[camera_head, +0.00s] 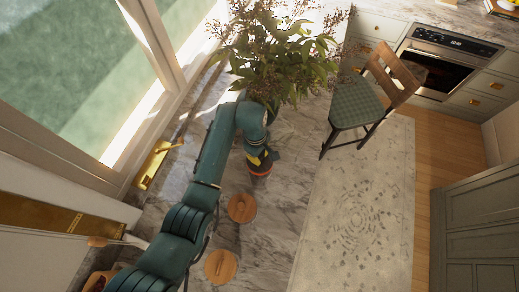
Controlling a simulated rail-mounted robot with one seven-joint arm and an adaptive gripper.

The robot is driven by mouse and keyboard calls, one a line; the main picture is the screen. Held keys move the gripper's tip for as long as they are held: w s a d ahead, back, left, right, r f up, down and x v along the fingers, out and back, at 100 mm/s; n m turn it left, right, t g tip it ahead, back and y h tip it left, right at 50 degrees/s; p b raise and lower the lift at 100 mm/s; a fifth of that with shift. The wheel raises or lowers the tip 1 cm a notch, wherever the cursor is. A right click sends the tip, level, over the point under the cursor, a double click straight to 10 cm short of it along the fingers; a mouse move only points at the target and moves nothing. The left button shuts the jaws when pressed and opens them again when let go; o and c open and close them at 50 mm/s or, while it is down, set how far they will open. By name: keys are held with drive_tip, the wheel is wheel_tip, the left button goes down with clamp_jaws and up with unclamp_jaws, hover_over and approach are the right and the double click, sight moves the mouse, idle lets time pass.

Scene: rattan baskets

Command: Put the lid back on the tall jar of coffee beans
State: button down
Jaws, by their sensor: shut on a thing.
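My gripper (262,160) is at the end of my green arm, over the marble counter near the plant. It is shut on a round orange-brown thing (260,171), which looks like the lid. The gripper covers part of it. Its fingertips are small and dark in this view. I cannot tell whether the tall jar of coffee beans stands under it or whether lid and jar touch. Two round wooden tops (242,208) and (221,266) show on the counter nearer to me. What is under them is hidden from above.
A large leafy plant (285,55) stands just beyond my gripper. The window wall and a brass piece (155,165) are on the left. A wooden-handled utensil (110,241) shows at lower left. Bare marble (285,215) lies right of the wooden tops. A chair (360,100) stands beyond the counter.

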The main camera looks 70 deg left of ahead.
drive_tip(key=shift+c, duration=2.4)
unclamp_jaws()
drive_tip(key=shift+r, duration=3.5)
clamp_jaws()
drive_tip(key=shift+f, duration=0.15)
